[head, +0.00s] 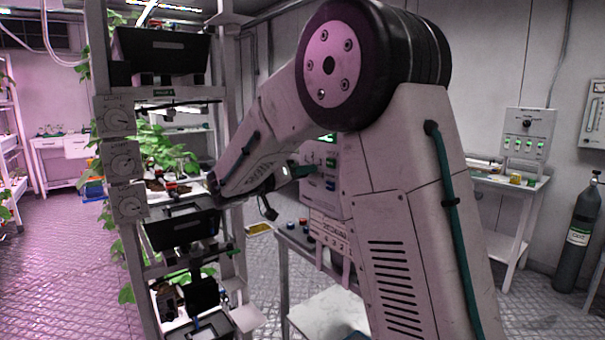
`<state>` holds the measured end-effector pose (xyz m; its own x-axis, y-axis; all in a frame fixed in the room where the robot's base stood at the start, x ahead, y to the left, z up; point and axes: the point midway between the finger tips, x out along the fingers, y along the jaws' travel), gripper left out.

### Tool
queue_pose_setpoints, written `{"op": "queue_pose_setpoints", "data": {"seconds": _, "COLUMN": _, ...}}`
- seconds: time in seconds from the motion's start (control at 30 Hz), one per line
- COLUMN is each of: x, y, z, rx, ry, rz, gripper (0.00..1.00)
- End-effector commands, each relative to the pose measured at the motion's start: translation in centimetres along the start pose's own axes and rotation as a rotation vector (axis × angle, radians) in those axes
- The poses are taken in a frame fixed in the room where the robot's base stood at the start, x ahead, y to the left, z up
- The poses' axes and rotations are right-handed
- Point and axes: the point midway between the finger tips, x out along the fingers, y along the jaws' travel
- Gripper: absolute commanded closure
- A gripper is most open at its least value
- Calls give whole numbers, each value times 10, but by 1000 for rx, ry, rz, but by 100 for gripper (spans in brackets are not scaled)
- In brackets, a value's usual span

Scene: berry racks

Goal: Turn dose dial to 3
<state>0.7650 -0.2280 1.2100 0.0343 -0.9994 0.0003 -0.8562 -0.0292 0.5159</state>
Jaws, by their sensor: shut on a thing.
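A pale control box (330,180) with a small lit green display stands in the middle, partly hidden behind my arm. My gripper (298,171) is at the left side of this front, at the end of my arm, which bends down left and then back right. It is shut on what appears to be the dose dial. The dial itself, its pointer and its numbers are hidden or too small to read.
A rack post at left carries several white dials, one marked LIGHT (115,117). A side table (505,182) and a gas cylinder (578,240) stand at right. The left floor is clear.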

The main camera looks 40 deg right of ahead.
Motion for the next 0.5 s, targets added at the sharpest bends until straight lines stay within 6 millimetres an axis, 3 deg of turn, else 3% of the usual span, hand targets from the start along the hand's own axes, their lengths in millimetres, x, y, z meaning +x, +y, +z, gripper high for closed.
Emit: {"op": "queue_pose_setpoints", "data": {"seconds": 0.5, "x": 0, "y": -1, "z": 2, "rx": 66, "ry": -2, "rz": 0, "gripper": 95}}
